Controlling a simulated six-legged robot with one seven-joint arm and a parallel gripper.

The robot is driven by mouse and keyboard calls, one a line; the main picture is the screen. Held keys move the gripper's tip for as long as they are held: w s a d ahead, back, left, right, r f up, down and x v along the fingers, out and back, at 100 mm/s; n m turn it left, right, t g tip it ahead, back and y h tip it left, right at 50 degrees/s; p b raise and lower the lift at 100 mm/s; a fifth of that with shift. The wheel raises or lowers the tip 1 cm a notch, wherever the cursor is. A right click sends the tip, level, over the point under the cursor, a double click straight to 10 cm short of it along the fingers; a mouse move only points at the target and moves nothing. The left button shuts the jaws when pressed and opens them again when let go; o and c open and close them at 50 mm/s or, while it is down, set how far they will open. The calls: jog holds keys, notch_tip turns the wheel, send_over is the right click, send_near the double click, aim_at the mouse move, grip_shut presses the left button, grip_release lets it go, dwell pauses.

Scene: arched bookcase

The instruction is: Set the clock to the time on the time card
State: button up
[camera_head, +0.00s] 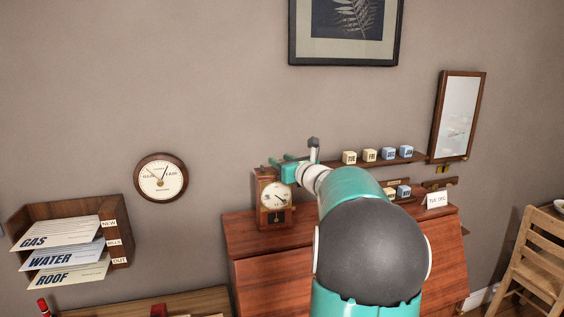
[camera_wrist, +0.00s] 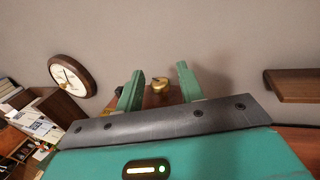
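The clock (camera_head: 275,200) is a wooden case with a pale round dial on top of the reddish desk. Its hands are too small to read surely. My gripper (camera_head: 285,170) is at the top of the clock. I cannot make out a time card.
A round wall dial (camera_head: 161,177) hangs left of the clock and also shows in the wrist view (camera_wrist: 72,75). A letter rack (camera_head: 122,230) is at the lower left. A shelf (camera_head: 385,162) with lettered blocks, a mirror (camera_head: 457,115) and a chair (camera_head: 540,260) are to the right.

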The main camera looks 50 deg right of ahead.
jog(key=shift+w, duration=0.2)
grip_shut()
jog(key=shift+h, duration=0.3)
jog(key=shift+w+a+m+g+h, duration=0.1)
jog(key=shift+m+g+h, duration=0.2)
jog(key=shift+m+h, duration=0.45)
jog(key=shift+m+g+h, duration=0.5)
jog(key=shift+m+h, duration=0.15)
jog(key=shift+h, duration=0.4)
